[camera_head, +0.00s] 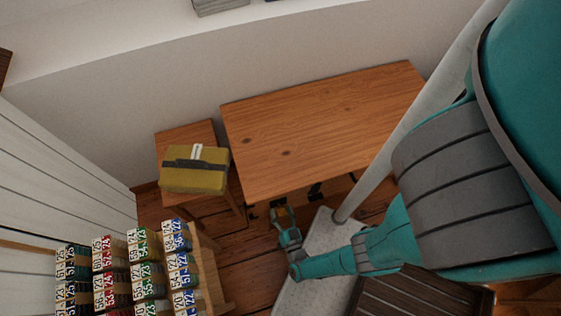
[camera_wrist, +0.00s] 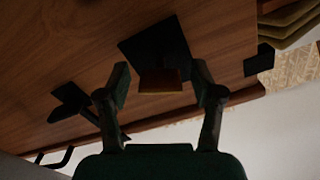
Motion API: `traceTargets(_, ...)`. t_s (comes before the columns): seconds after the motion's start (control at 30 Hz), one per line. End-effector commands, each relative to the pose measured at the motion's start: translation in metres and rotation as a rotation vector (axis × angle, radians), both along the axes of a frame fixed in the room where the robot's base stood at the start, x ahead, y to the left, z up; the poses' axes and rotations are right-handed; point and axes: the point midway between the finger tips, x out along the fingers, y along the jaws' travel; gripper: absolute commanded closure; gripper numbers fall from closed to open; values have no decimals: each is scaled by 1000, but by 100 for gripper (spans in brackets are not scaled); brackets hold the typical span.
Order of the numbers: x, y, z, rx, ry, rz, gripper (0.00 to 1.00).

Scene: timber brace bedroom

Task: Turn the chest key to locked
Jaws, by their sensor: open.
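The wooden chest (camera_head: 320,130) stands against the wall, its plank top facing up. Its front carries black fittings, one of which (camera_head: 315,191) shows right of my gripper (camera_head: 281,214). In the wrist view a dark square plate (camera_wrist: 152,42) is on the wood, and a small brownish tab, apparently the key (camera_wrist: 160,82), projects from it. My gripper (camera_wrist: 160,80) is open, with one finger on each side of the key. I see gaps on both sides, so it looks apart from the fingers. The key's turn position cannot be told.
An olive-yellow box (camera_head: 194,178) sits on a small wooden table (camera_head: 184,134) left of the chest. Several stacks of numbered items (camera_head: 140,265) stand at lower left. Another black fitting (camera_wrist: 70,98) projects left of the plate. Some wooden floor (camera_head: 245,268) is clear.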

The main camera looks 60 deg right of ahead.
Motion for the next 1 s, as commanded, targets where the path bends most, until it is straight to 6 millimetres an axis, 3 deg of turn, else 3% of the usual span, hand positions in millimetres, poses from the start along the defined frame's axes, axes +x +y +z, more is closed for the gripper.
traceTargets(0.17,0,0,0,0,0,0,36)
traceTargets(0.4,0,0,0,0,0,-1,93)
traceTargets(0.63,0,0,0,-38,39,-1,94)
traceTargets(1.0,0,0,0,-254,255,0,94)
